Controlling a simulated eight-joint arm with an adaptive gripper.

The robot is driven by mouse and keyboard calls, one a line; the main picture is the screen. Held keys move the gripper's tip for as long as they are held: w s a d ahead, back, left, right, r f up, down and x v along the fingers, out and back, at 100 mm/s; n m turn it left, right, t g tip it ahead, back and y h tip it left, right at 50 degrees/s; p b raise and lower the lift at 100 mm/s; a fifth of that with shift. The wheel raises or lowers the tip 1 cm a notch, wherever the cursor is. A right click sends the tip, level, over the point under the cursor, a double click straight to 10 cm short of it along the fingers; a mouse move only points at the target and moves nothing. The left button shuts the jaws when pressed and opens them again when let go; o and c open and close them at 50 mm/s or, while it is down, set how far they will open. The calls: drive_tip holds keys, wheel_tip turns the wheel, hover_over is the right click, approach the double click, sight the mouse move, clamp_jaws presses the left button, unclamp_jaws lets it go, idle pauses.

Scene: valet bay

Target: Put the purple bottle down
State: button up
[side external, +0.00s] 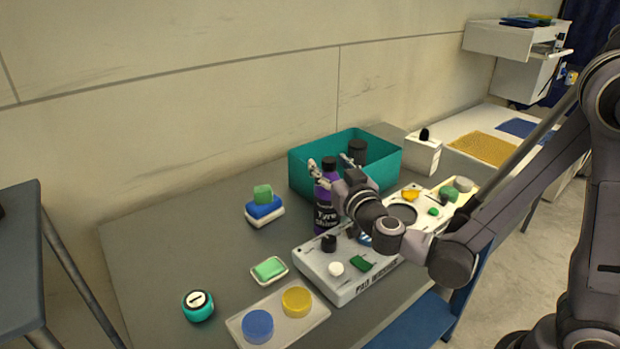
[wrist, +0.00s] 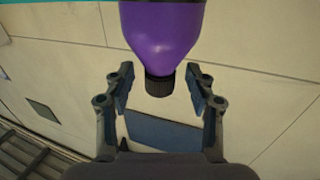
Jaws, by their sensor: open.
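The purple bottle (side external: 326,197) has a dark cap and a black label with white lettering. It stands upright on the grey table, in front of the teal bin and behind the white panel box. My gripper (side external: 333,164) is at the height of the bottle's upper part. In the wrist view the bottle (wrist: 163,35) enters from the top, with its black cap between the two spread fingers. My gripper (wrist: 159,80) is open, with a gap visible on each side of the cap. The bottle's base is partly hidden in the side view.
The teal bin (side external: 300,175) holds a dark cylinder (side external: 357,150). The white panel box (side external: 345,288) carries knobs and small blocks. Stacked sponges (side external: 264,208), a soap dish (side external: 269,270), a teal jar (side external: 198,305) and a tray (side external: 280,334) with two discs lie left and front.

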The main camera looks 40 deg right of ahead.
drive_tip(key=shift+w+d, duration=0.15)
drive_tip(key=shift+w, duration=0.4)
clamp_jaws()
drive_tip(key=shift+r, duration=0.15)
